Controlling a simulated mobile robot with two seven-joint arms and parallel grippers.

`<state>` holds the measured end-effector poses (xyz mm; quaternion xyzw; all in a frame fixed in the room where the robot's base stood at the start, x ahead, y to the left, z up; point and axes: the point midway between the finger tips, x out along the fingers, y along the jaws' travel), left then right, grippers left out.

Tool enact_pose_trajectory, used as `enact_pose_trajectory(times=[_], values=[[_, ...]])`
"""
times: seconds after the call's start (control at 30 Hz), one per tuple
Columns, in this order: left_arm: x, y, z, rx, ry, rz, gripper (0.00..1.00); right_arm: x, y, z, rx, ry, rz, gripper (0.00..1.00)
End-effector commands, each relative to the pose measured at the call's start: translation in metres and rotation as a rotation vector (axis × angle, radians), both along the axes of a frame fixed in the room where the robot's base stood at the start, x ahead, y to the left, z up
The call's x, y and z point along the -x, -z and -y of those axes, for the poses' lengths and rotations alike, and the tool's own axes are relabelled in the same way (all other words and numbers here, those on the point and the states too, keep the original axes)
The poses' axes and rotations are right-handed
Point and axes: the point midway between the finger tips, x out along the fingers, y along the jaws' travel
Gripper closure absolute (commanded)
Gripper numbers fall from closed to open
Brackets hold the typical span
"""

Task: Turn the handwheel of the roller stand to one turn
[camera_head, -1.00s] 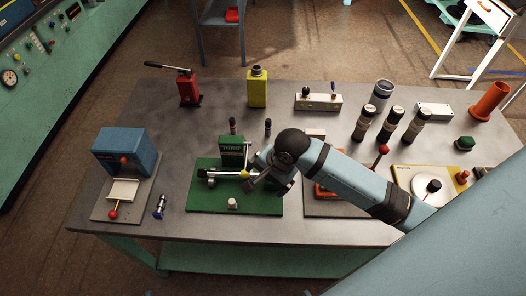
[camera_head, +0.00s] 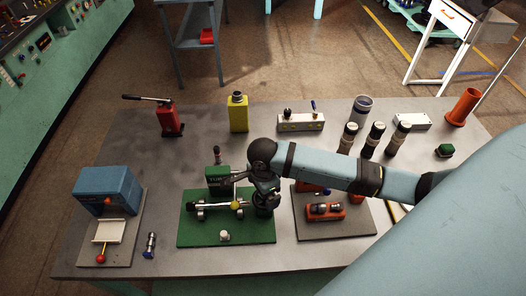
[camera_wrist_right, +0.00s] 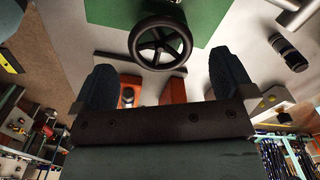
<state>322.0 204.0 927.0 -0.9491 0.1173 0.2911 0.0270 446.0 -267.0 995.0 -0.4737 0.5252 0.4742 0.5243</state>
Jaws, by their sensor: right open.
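The roller stand (camera_head: 218,180) has a green upright housing and a metal roller bar with a yellow part, on a green base plate (camera_head: 196,236). My right gripper (camera_head: 265,197) is at the stand's right end, where it hides most of the handwheel in the head view. In the right wrist view, the black spoked handwheel (camera_wrist_right: 160,44) is ahead of my right gripper (camera_wrist_right: 163,66), roughly centred between its open fingers. I see a gap from the rim to each finger. My left gripper is not in view.
An orange block on a grey plate (camera_head: 349,231) lies just right of the stand, under my right arm. A blue machine (camera_head: 104,190) and a small metal fitting (camera_head: 150,245) are to the left. Dark cylinders (camera_head: 373,139) stand behind my arm.

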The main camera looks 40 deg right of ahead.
Motion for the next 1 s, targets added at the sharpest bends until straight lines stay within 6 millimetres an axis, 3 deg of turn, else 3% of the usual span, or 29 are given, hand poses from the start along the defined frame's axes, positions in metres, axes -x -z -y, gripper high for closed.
enact_pose_trajectory(times=[0.23, 0.6, 0.8, 1.0], values=[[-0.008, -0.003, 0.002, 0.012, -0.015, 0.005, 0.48, 0.0, 0.03, 0.0, 0.001, 0.0, 0.0, 0.0], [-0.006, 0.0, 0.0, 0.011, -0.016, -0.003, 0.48, 0.0, 0.036, 0.0, -0.001, -0.001, 0.001, 0.0], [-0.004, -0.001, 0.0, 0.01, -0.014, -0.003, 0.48, 0.0, 0.036, 0.0, -0.001, -0.001, 0.001, 0.45], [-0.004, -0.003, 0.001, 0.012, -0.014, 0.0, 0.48, 0.0, 0.035, 0.0, -0.001, -0.008, 0.001, 0.45]])
